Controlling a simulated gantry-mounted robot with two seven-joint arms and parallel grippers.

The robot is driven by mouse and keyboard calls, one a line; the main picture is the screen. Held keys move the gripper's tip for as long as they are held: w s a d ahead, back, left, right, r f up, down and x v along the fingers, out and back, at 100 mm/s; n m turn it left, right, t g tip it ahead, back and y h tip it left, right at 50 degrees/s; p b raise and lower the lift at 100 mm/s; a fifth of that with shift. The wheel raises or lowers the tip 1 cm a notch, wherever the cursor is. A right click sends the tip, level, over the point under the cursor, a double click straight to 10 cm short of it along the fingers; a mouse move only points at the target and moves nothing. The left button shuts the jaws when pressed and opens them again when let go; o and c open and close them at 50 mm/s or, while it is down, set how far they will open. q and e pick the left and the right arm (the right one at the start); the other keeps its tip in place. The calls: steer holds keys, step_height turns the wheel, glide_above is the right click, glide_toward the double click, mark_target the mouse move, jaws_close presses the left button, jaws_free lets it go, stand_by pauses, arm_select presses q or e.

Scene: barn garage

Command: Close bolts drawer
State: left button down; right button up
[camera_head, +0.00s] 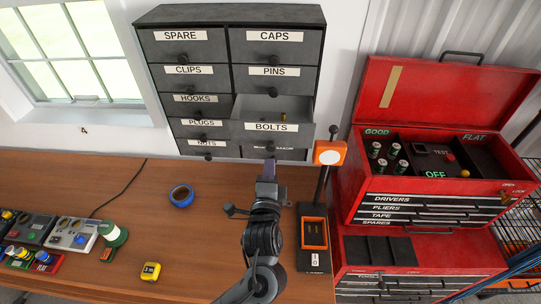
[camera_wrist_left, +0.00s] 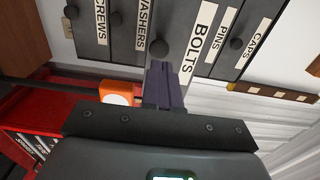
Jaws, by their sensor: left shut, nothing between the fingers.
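The bolts drawer (camera_head: 301,130) is the dark drawer labelled BOLTS in the right column of the cabinet (camera_head: 205,16). It is pulled out, and a small brassy piece shows inside it. My left gripper (camera_head: 270,171) is shut and empty, its fingertips just below the drawer front. In the left wrist view the fingers (camera_wrist_left: 164,84) point at the drawer front beside the BOLTS label (camera_wrist_left: 199,44). I cannot tell whether they touch it. The drawer's knob is not clearly visible in the head view. My right gripper is not in view.
An orange box with a white round button (camera_head: 330,153) stands close to the right of my left gripper. A red toolbox (camera_head: 385,90) is further right. Blue tape (camera_head: 181,195) and a yellow tape measure (camera_head: 150,271) lie on the wooden bench (camera_head: 190,240), mostly clear left of my arm.

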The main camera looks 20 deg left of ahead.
mark_target(271, 149)
arm_select(q)
steer(key=x, duration=0.4)
steer(key=shift+p, duration=0.35)
steer(key=shift+w, duration=0.15)
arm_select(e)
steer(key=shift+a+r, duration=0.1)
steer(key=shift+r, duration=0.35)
